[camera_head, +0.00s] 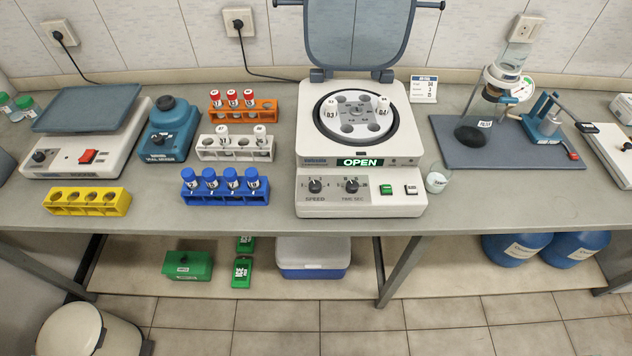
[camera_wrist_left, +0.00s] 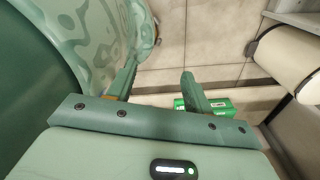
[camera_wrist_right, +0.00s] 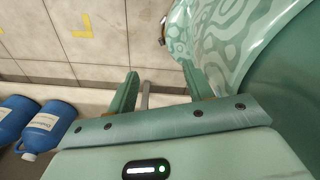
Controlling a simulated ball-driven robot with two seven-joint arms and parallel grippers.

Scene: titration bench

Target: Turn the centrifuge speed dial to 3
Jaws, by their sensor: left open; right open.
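The white centrifuge (camera_head: 361,150) stands on the bench in the middle of the head view. Its lid (camera_head: 358,40) is raised, and the rotor (camera_head: 356,115) holds two white-capped tubes. A green sign on its front reads OPEN. The black speed dial (camera_head: 315,186) is at the left of the front panel, above the word SPEED; its setting is too small to read. A second black dial (camera_head: 351,186), marked TIME SEC, is to its right. My left gripper (camera_wrist_left: 158,80) and right gripper (camera_wrist_right: 160,82) are open and empty in their wrist views, away from the centrifuge. Neither shows in the head view.
A green button (camera_head: 386,189) and a pale switch (camera_head: 411,190) sit right of the dials. A blue rack (camera_head: 225,198) of tubes stands left of the centrifuge, a small beaker (camera_head: 437,181) right. A settings card (camera_head: 424,89) stands behind right. The bench front edge is clear.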

